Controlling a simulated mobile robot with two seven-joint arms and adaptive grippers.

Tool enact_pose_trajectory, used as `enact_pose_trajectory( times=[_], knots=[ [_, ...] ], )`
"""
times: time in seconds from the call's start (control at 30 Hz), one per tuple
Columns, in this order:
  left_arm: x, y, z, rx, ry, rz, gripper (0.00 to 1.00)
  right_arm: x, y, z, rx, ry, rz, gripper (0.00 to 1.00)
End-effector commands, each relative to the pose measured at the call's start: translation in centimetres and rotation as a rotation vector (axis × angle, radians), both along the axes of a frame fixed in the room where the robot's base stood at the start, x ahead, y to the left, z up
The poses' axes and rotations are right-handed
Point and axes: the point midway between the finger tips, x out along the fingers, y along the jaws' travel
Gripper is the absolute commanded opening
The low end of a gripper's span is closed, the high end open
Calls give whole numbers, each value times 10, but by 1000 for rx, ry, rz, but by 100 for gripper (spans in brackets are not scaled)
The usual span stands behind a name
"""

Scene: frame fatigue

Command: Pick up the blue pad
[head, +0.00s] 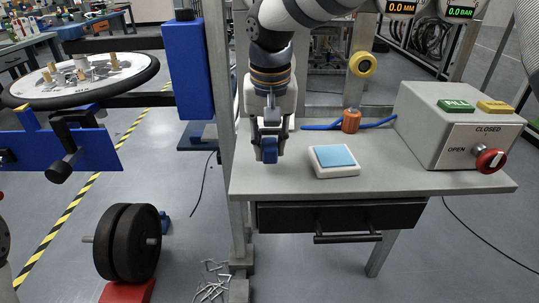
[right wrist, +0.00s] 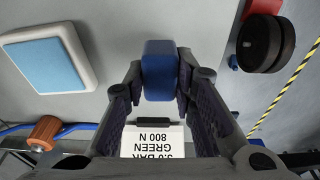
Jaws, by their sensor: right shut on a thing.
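The blue pad (head: 270,154) is a small dark blue block. My right gripper (head: 268,140) points down over the left end of the grey table and is shut on it. In the right wrist view the blue pad (right wrist: 158,72) sits between the two fingertips (right wrist: 160,84), with its sides covered by them. It appears held above the table top; the exact gap is hard to tell. My left gripper is not in view.
A white block with a light blue top (head: 334,156) lies right of the gripper. Behind it is an orange-brown cylinder (head: 351,120) with a blue hose. A control box (head: 455,125) with a red knob stands at right. A grey post (head: 222,100) rises close left.

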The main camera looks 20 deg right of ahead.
Motion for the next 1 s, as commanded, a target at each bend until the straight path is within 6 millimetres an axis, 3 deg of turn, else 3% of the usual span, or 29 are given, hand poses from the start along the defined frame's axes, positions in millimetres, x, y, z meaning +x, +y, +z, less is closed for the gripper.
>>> enact_pose_trajectory(
  times=[0.03,0.2,0.27,0.4,0.5,0.93,0.97,1.0],
  knots=[
    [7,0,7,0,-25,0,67,-10,-6,20,0,-10,-3,3],
    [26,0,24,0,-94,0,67,-48,-28,76,0,-23,-2,3],
    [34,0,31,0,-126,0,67,-68,-39,84,0,-24,-3,3],
    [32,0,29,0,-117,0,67,-99,-60,90,1,-6,-3,3],
    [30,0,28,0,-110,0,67,-111,-66,92,9,6,-1,3],
    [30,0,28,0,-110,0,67,-119,-72,97,-1,0,-1,3],
    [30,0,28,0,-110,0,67,-119,-72,97,-1,0,-1,17],
    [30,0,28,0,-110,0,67,-119,-72,97,-1,0,-1,8]
  ],
)
